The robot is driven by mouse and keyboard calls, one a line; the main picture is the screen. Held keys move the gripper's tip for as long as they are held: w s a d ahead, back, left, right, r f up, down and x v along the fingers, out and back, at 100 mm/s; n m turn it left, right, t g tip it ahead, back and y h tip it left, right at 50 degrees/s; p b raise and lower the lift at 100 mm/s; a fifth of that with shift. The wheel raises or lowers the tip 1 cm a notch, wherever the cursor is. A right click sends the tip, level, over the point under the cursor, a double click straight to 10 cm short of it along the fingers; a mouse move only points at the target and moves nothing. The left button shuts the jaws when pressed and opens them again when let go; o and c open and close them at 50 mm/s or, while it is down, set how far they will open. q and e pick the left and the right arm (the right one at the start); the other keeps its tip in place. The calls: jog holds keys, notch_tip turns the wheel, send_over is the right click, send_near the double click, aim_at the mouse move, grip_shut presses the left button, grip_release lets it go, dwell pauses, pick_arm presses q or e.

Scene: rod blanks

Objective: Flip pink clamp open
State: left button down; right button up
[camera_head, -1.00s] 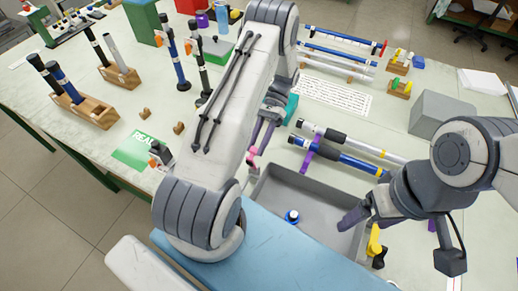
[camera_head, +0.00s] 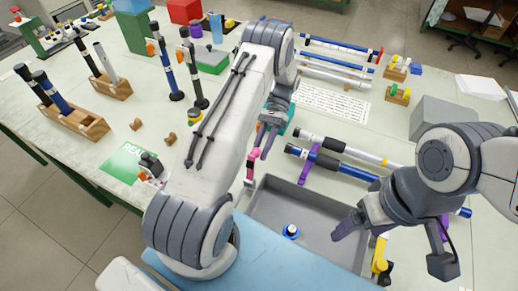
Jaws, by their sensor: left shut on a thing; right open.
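The pink clamp (camera_head: 251,167) stands at the left rear corner of the grey tray, partly hidden by my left arm. My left gripper (camera_head: 264,142) is at its top, with the fingers shut on its upper part; the exact contact is small and partly covered. Whether the clamp's arm is up or down is hard to tell. My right gripper (camera_head: 394,238) is open and empty over the right side of the tray, with its fingers wide apart.
Wooden racks (camera_head: 85,124) with rods stand at the left.

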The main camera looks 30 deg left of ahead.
pick_arm(q)
jog(key=shift+a, duration=0.35)
jog(key=c, duration=1)
grip_release()
jog(key=o, duration=0.4)
jog(key=shift+a, duration=0.1)
jog(key=v, duration=0.7)
jog(key=shift+w+d+r+b, duration=0.15)
jog(key=shift+w+d+b, duration=0.05)
jog(key=shift+b, duration=0.25)
